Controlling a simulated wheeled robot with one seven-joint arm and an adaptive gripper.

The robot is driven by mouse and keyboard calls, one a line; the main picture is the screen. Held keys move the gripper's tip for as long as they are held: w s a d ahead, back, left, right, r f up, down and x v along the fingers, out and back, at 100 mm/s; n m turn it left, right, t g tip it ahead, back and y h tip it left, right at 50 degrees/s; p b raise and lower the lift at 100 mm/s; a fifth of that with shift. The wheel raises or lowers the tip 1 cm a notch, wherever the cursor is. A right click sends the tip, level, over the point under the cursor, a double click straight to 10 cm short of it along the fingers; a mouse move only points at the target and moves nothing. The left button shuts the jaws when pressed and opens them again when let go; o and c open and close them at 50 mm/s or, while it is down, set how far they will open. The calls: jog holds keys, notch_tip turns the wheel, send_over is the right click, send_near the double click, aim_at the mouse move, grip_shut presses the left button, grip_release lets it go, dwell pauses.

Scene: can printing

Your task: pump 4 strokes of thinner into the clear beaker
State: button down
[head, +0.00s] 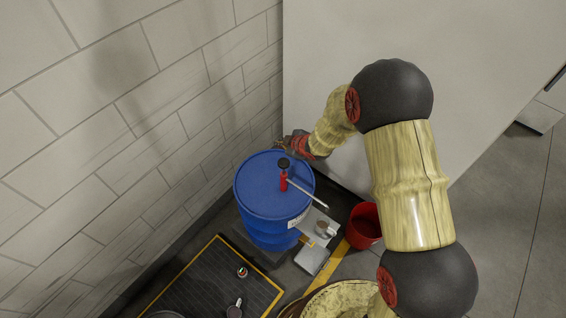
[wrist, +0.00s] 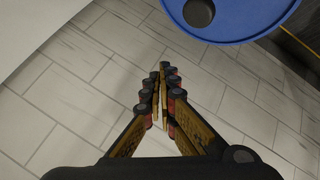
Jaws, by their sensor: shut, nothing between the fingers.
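A blue drum (head: 262,200) stands near the tiled wall in the head view. On its lid is a red hand pump (head: 284,183) with a black top (head: 283,163) and a pale spout pointing down to the right. A small cup-like vessel (head: 323,229), perhaps the beaker, stands below the spout end; I cannot tell if it is clear. My gripper (head: 281,145) is at the far side of the drum, beside the pump top and apart from it. In the wrist view my gripper (wrist: 164,68) is shut and empty, and the blue drum (wrist: 245,22) shows at the top right with a dark round knob.
A dark mat (head: 205,283) with a yellow border lies at the lower left, with small objects on it. A red bucket (head: 364,225) stands right of the drum. A pale panel (head: 330,60) rises behind; the tiled wall (head: 130,120) is on the left. Grey floor is free at right.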

aim_at(282, 163)
jog(key=shift+f, duration=0.15)
notch_tip(282, 163, down, 9)
jog(key=b, duration=0.6)
jog(key=shift+r+b, duration=0.2)
jog(key=shift+b, duration=0.2)
jog(key=shift+f, duration=0.1)
dwell(0.9)
jog(key=shift+f+b, duration=0.25)
jog(key=shift+b, duration=0.15)
